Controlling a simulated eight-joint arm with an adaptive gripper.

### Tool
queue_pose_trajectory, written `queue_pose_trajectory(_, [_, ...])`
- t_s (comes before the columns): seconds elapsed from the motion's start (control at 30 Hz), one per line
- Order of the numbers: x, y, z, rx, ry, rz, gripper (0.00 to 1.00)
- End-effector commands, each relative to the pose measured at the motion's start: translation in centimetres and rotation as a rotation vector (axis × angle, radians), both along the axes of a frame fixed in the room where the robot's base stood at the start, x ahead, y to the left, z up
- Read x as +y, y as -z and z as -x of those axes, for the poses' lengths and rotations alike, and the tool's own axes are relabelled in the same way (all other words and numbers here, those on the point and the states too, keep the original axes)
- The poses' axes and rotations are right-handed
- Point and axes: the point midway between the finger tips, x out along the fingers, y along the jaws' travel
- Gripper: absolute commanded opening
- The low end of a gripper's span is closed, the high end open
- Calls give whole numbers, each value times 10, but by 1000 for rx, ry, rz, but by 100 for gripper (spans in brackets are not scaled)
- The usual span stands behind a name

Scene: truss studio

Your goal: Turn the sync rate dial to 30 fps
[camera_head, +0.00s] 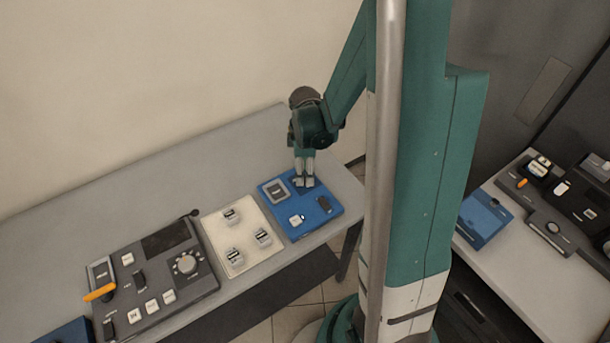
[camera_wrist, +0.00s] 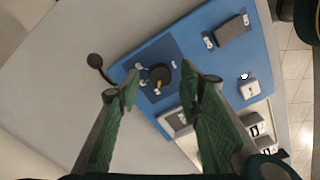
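The blue panel (camera_head: 283,214) lies at the right end of the grey table and fills the upper middle of the wrist view (camera_wrist: 192,37). A black round dial (camera_wrist: 161,75) with a yellow pointer sits on a dark square on it. The pointer aims toward the bottom of the wrist view. Small white labels surround the dial, too small to read. My gripper (camera_wrist: 162,73) is open, pointing down, with one green-padded finger on each side of the dial. I cannot tell whether the fingers touch it. In the head view my gripper (camera_head: 303,183) hides the dial.
The blue panel also carries a dark block (camera_wrist: 231,29) and a white switch (camera_wrist: 249,88). A cream panel (camera_head: 222,237) with white switches and a dark console (camera_head: 200,287) with a large knob stand to its left. A second table (camera_head: 535,285) with more devices is at right.

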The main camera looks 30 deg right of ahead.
Motion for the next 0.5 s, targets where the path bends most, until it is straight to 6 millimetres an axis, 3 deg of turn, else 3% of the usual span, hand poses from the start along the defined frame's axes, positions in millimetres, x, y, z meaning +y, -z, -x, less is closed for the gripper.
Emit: queue_pose_trajectory(0.5, [0,17,0,0,0,0,36])
